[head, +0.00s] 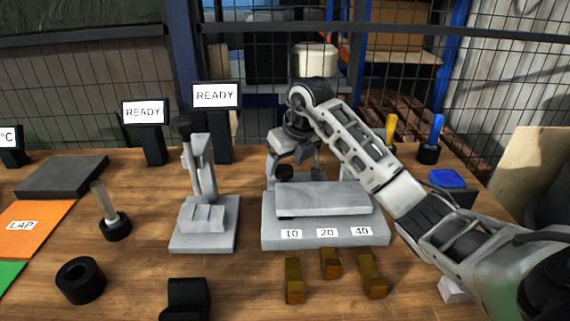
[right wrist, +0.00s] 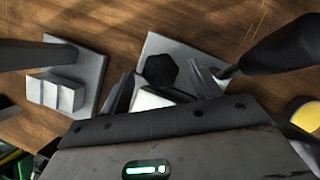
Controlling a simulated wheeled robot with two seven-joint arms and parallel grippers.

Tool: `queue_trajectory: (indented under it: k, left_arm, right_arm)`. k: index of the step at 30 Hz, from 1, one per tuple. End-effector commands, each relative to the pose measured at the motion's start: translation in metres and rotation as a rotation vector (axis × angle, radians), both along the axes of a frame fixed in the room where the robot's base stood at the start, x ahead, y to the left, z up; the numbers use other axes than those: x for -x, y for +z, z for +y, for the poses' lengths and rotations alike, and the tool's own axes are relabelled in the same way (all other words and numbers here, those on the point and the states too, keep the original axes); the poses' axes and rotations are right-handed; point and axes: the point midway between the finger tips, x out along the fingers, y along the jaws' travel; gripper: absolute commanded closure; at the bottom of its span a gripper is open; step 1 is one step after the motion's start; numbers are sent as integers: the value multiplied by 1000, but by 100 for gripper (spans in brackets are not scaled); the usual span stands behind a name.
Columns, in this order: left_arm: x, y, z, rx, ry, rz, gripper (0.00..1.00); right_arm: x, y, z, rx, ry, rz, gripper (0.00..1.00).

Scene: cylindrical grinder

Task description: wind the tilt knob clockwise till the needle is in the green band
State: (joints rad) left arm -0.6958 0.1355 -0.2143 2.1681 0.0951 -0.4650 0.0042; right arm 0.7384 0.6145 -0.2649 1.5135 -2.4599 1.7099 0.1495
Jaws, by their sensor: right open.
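A black faceted knob (head: 284,172) sits at the back left of the grey machine (head: 380,234) labelled 10, 20 and 40. I take it as the tilt knob. My right gripper (head: 287,156) is just above and behind it, pointing down. In the right wrist view, the knob (right wrist: 160,70) shows between and slightly beyond the open fingers (right wrist: 163,86). I cannot tell whether either finger touches it. No needle or green band can be made out. My left gripper is not in view.
A grey press-like stand (head: 178,242) is left of the machine. Several brass blocks (head: 294,282) lie in front. Two READY screens (head: 215,95) stand behind. A black ring (head: 80,280) and a black peg holder (head: 115,228) are at left. Wire fencing closes the back.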

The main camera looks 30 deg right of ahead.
Motion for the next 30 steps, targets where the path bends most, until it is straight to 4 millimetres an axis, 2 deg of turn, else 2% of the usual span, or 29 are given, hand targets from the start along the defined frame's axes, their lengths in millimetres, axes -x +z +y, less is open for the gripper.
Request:
queue_trajectory:
  k: [4,13,18,25,30]
  left_arm:
    - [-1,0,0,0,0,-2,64]
    - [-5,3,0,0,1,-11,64]
    - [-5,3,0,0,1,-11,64]
    - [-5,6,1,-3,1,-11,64]
    - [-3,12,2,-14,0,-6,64]
  right_arm:
    - [-4,-9,0,0,0,-1,37]
    - [-4,-10,0,0,0,0,37]
    - [-4,-10,0,0,0,0,82]
    - [-4,-8,0,3,-43,2,82]
    - [-4,-7,1,4,-211,2,82]
